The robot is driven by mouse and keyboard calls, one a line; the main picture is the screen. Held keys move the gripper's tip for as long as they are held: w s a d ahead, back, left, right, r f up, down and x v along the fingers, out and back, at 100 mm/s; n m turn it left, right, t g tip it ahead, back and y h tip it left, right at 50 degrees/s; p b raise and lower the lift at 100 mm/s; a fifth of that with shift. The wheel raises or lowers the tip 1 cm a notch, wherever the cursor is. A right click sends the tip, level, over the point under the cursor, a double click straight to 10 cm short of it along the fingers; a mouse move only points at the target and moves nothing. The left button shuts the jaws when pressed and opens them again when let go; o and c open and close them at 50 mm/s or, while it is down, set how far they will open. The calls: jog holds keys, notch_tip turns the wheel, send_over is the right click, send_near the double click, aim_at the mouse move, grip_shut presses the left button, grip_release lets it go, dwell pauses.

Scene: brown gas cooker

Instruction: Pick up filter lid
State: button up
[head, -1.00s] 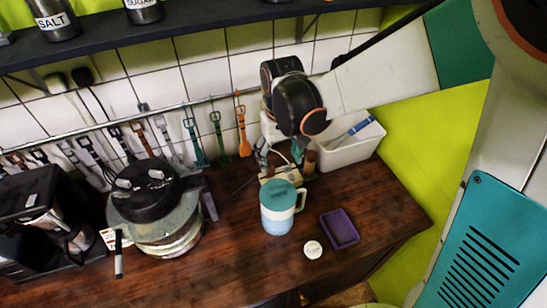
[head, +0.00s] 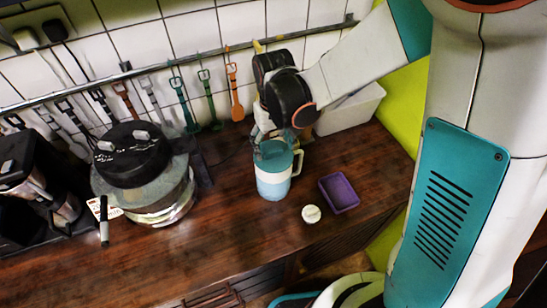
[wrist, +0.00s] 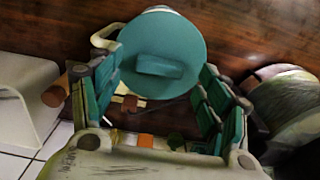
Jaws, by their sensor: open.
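The filter lid is a round teal lid with a raised bar grip (wrist: 160,66), on top of a white and light-blue jug (head: 273,187). In the wrist view it fills the upper middle, with the jug's cream handle (wrist: 104,37) at its left. My gripper (wrist: 160,72) is open, its teal fingers spread either side of the lid's grip. In the head view my gripper (head: 274,146) is just above and behind the jug and hides part of the lid. I cannot tell whether a finger touches the lid.
A purple tray (head: 339,193) and a small white round piece (head: 311,214) lie right of the jug. A white bin (head: 352,108) stands behind. A big round appliance with a black top (head: 134,158) is to the left. The wooden counter (head: 235,225) in front is clear.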

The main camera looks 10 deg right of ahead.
notch_tip(320, 180, down, 2)
jog(key=shift+f+b, duration=0.15)
jog(key=shift+b, duration=0.3)
jog(key=c, duration=1.2)
jog(key=shift+o, duration=0.2)
jog(key=shift+r, duration=0.2)
